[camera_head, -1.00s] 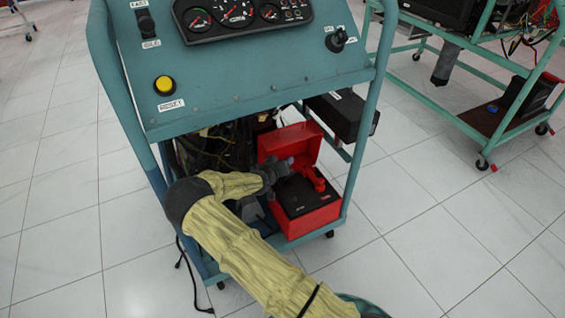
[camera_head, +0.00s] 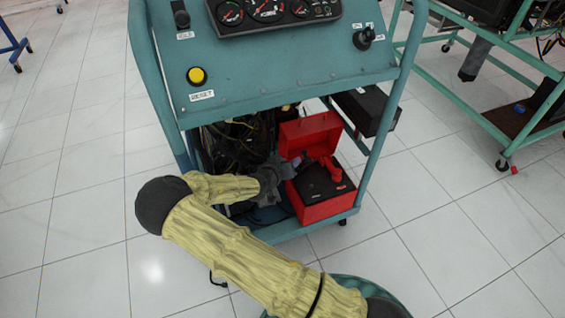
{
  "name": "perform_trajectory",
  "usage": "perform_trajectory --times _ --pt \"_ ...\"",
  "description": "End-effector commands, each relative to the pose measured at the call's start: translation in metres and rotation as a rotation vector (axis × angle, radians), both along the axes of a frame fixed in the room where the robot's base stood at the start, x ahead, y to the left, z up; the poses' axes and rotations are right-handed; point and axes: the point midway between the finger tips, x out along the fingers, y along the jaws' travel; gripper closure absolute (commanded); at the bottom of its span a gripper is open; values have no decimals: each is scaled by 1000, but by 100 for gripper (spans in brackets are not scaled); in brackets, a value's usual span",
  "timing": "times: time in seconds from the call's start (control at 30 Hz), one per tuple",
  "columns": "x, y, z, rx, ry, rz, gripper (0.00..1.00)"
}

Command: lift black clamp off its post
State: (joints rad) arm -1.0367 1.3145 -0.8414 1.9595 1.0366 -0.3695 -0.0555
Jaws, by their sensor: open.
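A red battery box (camera_head: 322,207) with a black top and a raised red lid (camera_head: 309,133) stands on the lower shelf of the teal engine trainer. A red clamp (camera_head: 330,169) sits on its top. I cannot make out the black clamp; the left part of the battery top is partly behind my gripper. My gripper (camera_head: 283,174) is dark grey and open, at the left edge of the battery box. Its fingers are small and blurred here, and I cannot tell whether they touch anything.
The teal panel (camera_head: 280,85) with gauges and a yellow button (camera_head: 196,76) overhangs the shelf. A frame post (camera_head: 386,125) stands right of the box. Engine wiring (camera_head: 232,145) lies behind my gripper. A second trainer cart (camera_head: 490,110) is at right.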

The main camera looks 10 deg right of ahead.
Motion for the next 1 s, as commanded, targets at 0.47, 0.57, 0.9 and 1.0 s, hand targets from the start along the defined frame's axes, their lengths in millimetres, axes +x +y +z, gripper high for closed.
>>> perform_trajectory --times 0.47,0.57,0.9,1.0 --pt "-31 22 17 0 1 -1 57" --pt "-31 22 17 0 1 0 57" --pt "-32 19 17 7 10 -7 57" --pt "-36 12 15 39 49 -31 57"
